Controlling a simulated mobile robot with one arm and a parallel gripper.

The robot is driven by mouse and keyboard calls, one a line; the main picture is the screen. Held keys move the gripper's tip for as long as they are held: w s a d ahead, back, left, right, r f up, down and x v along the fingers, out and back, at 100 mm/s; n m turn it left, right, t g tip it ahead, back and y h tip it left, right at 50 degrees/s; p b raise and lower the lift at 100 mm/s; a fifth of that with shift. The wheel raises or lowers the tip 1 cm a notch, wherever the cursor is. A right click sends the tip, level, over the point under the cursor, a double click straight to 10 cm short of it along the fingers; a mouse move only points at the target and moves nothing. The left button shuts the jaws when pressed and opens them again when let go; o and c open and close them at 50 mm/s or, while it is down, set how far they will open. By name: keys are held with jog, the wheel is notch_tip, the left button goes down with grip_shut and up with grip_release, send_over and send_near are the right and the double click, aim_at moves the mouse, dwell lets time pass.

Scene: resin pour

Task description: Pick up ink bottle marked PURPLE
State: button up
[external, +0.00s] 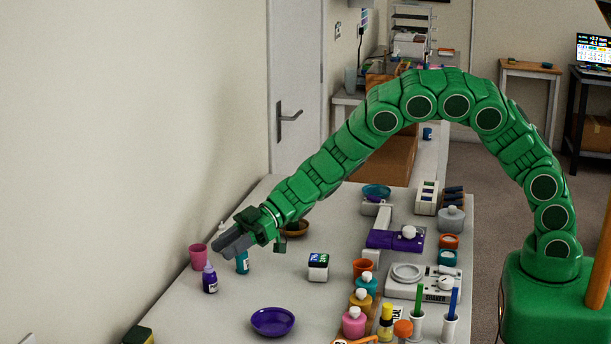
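A small purple ink bottle (210,281) with a pale label and a light nozzle tip stands upright on the table near its left edge. The label text is too small to read. My gripper (226,245) is above the table, up and slightly right of the purple bottle in the picture. Its grey fingers point left and down, and I see no bottle held between them. The gap between the fingers cannot be made out. A teal bottle (242,264) stands just below my gripper in the picture, its top partly hidden by it.
A pink cup (198,257) stands close behind the purple bottle. A purple bowl (272,321) sits at the front, and a small white box with a dark top (318,268) stands to the right. The table between is mostly clear.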

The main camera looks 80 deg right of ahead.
aim_at(209, 275)
jog(key=shift+x, duration=3.95)
jog(key=shift+s, duration=0.1)
grip_shut()
